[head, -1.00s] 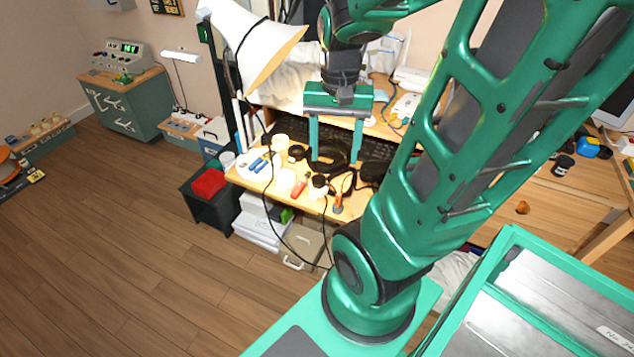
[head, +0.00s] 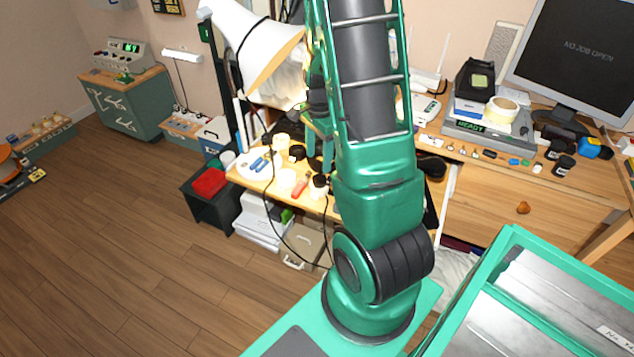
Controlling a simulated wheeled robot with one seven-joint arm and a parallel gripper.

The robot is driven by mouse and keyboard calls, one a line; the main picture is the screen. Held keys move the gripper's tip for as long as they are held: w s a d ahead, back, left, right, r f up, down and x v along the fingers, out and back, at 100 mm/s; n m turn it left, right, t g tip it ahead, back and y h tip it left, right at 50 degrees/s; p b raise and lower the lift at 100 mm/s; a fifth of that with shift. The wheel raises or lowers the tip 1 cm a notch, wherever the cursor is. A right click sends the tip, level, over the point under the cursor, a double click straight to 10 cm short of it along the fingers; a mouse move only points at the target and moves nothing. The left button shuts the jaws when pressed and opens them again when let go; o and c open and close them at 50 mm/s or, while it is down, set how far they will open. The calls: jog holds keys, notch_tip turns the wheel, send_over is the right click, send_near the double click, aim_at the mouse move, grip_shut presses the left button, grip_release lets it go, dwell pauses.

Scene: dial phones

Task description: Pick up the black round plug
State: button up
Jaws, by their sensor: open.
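My gripper (head: 319,155) is over the small work table, mostly behind my own arm; its green fingers point down and stand apart, with nothing seen between them. Several small dark round things show, and I cannot tell which is the black round plug. One dark round piece (head: 297,152) lies just left of my gripper. Another black round top (head: 319,181) is just below it in the picture, near the table's front edge. My arm hides the table's right part.
A white lamp shade (head: 262,50) hangs close to the left of my arm. Cream jars (head: 286,179) and a red item (head: 300,188) crowd the table (head: 250,181). A monitor (head: 580,55) and more small parts stand on the right desk (head: 480,180).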

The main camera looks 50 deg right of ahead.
aim_at(319, 178)
jog(key=shift+s+f, duration=0.2)
jog(key=shift+f, duration=3.7)
jog(key=c, duration=1)
